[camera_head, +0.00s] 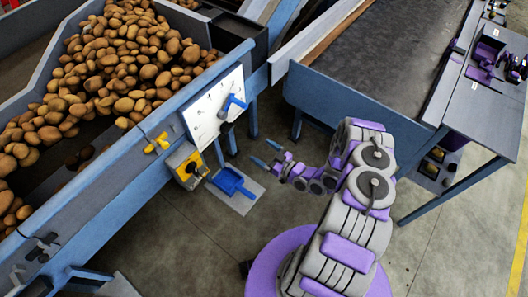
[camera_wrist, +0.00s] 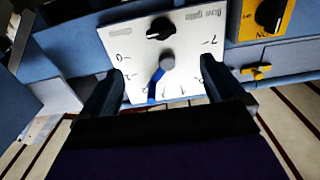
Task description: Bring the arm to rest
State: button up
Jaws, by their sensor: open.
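My gripper (camera_head: 265,154) is open and empty at the end of my grey and purple arm, in the middle of the head view. Its two fingers point up and left toward the grader's side and stand clear of it. In the wrist view the open fingers (camera_wrist: 162,88) frame a white scale plate (camera_wrist: 125,45) with a grey hub, a blue lever (camera_wrist: 154,85) and a black knob (camera_wrist: 160,28). In the head view the plate (camera_head: 203,112) is on the blue machine frame, up and left of the fingertips. Nothing is between the fingers.
Potatoes (camera_head: 115,75) fill the hopper at left. A yellow switch box (camera_head: 186,166) and a yellow handle (camera_head: 157,143) sit on the frame. A dark conveyor (camera_head: 385,60) and a side table (camera_head: 480,110) stand right. Front floor is open.

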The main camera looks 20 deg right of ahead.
dwell(0.4)
